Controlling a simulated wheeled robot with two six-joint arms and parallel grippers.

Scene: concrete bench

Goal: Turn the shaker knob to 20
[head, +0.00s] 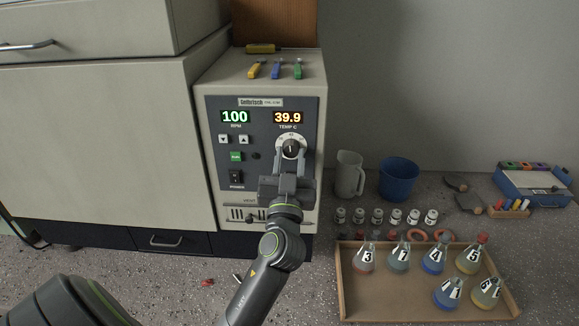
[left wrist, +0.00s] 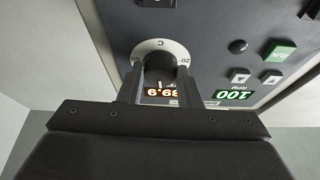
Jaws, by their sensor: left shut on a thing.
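The shaker knob (head: 290,148) is a dark round knob on a white dial, on the shaker's dark control panel (head: 268,192). In the left wrist view the knob (left wrist: 160,60) shows between my fingers, with the white dial around it. My left gripper (head: 290,158) is shut on the knob from the front. The green display (head: 235,117) reads 100 RPM and the orange display (head: 288,118) reads 39.9 TEMP C. The dial numbers are partly hidden by the fingers, so the knob's exact setting is unclear. My right gripper is not in view.
A green button (head: 236,156) and a power switch (head: 236,177) sit left of the knob. On the right, a tray (head: 345,300) holds several numbered flasks. A jug (head: 349,174) and a blue beaker (head: 398,179) stand behind it.

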